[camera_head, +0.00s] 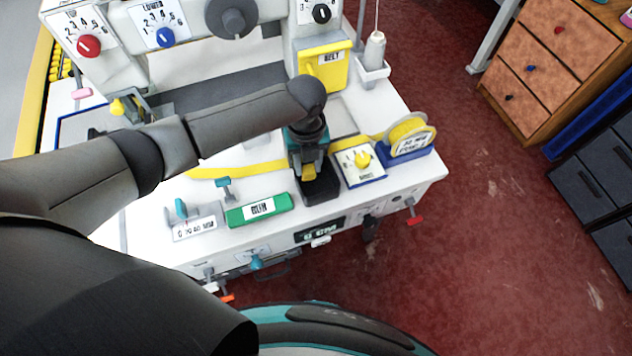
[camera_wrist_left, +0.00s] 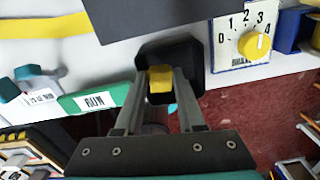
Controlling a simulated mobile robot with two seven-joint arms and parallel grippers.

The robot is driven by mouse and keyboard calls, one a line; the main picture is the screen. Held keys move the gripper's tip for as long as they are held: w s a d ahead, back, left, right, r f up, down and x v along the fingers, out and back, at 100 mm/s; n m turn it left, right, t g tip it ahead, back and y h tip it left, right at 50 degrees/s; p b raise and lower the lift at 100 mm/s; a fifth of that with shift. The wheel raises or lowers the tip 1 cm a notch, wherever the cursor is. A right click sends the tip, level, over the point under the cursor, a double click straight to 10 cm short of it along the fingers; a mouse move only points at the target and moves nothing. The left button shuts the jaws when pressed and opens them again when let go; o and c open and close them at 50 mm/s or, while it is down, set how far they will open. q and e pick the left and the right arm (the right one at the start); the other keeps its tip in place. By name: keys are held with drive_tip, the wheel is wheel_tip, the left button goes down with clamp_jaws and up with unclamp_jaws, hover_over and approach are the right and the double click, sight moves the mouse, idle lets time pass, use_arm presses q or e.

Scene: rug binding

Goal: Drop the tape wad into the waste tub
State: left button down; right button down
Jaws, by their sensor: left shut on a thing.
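The small yellow tape wad (camera_head: 309,172) is between the fingertips of my left gripper (camera_head: 308,167), which points down at the table's front edge. In the left wrist view the wad (camera_wrist_left: 160,84) sits between the two grey fingers of the left gripper (camera_wrist_left: 160,80). The black waste tub (camera_head: 321,191) is directly behind and below the wad, which lies within the tub's outline in both views. The tub also shows in the left wrist view (camera_wrist_left: 188,52). How high the wad is above the tub's floor I cannot tell. My right gripper is out of view.
A dial box with a yellow knob (camera_head: 362,160) and a yellow tape roll on a blue stand (camera_head: 408,137) are right of the tub. A green RUN block (camera_head: 258,210) is left of it. A yellow BELT box (camera_head: 325,68) stands behind the gripper.

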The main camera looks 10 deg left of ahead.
use_arm(q)
drive_tip(key=shift+c, duration=2.2)
unclamp_jaws()
wheel_tip(320, 180, up, 15)
drive_tip(key=p, duration=0.2)
drive_tip(key=shift+r, duration=0.15)
